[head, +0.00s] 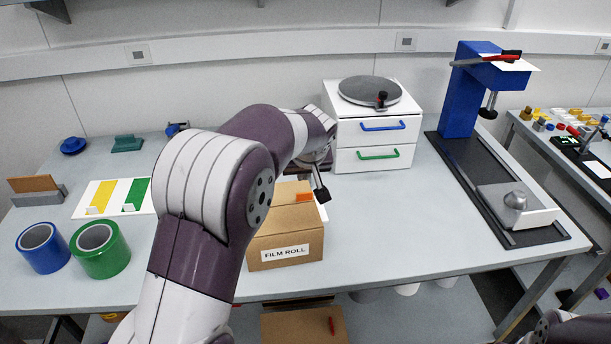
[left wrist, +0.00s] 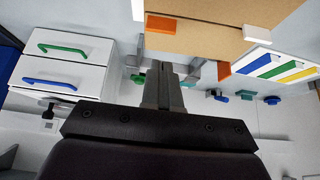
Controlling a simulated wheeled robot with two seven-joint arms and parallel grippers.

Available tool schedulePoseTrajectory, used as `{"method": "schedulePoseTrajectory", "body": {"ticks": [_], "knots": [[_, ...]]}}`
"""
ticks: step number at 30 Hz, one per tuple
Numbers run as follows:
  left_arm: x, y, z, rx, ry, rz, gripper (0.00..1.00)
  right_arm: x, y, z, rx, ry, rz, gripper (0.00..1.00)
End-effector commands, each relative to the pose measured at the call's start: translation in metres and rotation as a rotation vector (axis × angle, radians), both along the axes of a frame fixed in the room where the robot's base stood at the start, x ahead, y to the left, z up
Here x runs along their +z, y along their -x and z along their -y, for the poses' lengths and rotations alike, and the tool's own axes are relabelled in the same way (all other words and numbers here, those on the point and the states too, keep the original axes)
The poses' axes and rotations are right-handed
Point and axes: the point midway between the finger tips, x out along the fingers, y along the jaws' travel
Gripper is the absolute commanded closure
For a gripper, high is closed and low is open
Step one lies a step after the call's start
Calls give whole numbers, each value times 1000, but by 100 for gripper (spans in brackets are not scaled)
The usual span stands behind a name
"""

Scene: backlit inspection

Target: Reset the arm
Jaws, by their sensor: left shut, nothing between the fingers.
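My left arm reaches in from the left over the table, bent at the elbow. Its gripper (head: 321,190) is just right of and above the cardboard box (head: 285,250) labelled FILM ROLL, near the front of the white drawer unit. In the left wrist view my left gripper's fingers (left wrist: 161,70) are together, with nothing between them. The box (left wrist: 200,38) shows there at the top, apart from the fingertips as far as I can tell. My right gripper is not in view; only a piece of my right arm shows at the bottom right corner of the head view.
The drawer unit (head: 374,129) with blue and green handles stands behind, a dark turntable (head: 369,90) on top. Blue tape (head: 42,248), green tape (head: 100,250) and a striped card (head: 87,199) lie left. A blue press (head: 458,92) stands right. The table right of the box is clear.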

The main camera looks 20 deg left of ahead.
Motion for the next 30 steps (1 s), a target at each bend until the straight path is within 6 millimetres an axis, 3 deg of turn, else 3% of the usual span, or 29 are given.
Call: {"method": "schedulePoseTrajectory", "body": {"ticks": [2, 9, 17, 20, 23, 27, 30], "knots": [[15, 16, 11, -4, 0, 8, 100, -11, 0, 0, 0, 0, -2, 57], [54, 49, 33, -3, 0, 5, 100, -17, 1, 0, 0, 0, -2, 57], [65, 58, 38, -4, -1, 1, 100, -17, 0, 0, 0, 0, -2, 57], [66, 54, 41, -88, -30, -2, 100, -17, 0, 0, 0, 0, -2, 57], [23, 73, 58, -297, -34, -95, 100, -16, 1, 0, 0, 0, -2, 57], [-40, 133, 79, -520, 12, -239, 100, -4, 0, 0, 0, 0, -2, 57], [-73, 185, 88, -596, 60, -327, 100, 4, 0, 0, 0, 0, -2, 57]]}}
